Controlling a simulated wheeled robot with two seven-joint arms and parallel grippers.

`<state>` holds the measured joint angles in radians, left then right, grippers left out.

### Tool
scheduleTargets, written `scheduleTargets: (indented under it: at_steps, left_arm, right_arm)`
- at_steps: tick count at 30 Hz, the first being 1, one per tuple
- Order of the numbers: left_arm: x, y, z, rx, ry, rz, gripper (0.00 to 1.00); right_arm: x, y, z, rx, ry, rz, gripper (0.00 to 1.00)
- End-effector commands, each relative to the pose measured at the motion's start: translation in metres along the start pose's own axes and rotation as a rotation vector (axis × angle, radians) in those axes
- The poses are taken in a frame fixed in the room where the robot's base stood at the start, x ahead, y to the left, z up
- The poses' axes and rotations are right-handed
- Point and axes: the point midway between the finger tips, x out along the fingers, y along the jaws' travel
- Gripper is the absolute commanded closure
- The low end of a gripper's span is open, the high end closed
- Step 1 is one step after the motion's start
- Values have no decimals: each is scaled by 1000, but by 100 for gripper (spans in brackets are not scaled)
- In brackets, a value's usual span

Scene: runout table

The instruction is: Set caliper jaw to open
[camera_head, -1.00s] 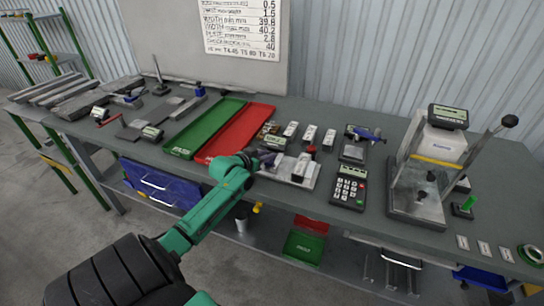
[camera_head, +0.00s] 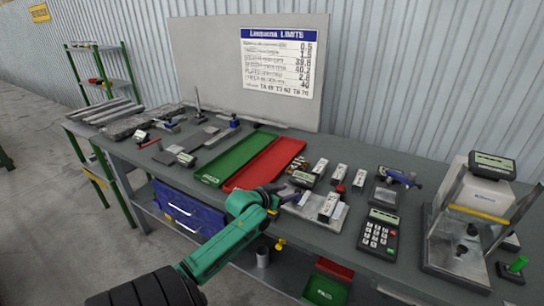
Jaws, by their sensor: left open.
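My left gripper (camera_head: 287,194) reaches in from the bottom left on a green arm and hangs over the front edge of the table (camera_head: 330,238). Its dark fingers are open beside a small grey device with a display (camera_head: 303,179), which may be the caliper; its jaw is too small and partly hidden to read. A metal plate with pale blocks (camera_head: 328,207) lies just right of the fingers. I cannot tell whether the fingers touch anything. My right gripper is not in view.
A green tray (camera_head: 237,158) and a red tray (camera_head: 266,163) lie left of the gripper. A limits board (camera_head: 281,62) is behind.

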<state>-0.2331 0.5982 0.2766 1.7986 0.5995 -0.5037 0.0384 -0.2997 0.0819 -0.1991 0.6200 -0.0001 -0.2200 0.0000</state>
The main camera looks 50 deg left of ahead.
Motion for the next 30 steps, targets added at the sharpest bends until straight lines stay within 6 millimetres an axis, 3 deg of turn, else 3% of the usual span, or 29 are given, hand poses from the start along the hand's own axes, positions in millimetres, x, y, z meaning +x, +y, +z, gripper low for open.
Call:
scheduleTargets:
  at_steps: [6, 12, 17, 30]
  left_arm:
    - [-60, -1, 4, 1, -5, -1, 41]
    - [-101, -3, 3, -2, -2, -2, 41]
    - [-111, -3, 1, -2, 0, -1, 41]
    - [-111, -3, 1, -2, 0, -1, 41]
  right_arm:
    - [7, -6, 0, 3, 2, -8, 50]
    - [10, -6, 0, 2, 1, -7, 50]
    - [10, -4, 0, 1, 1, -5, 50]
    - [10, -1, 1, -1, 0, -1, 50]
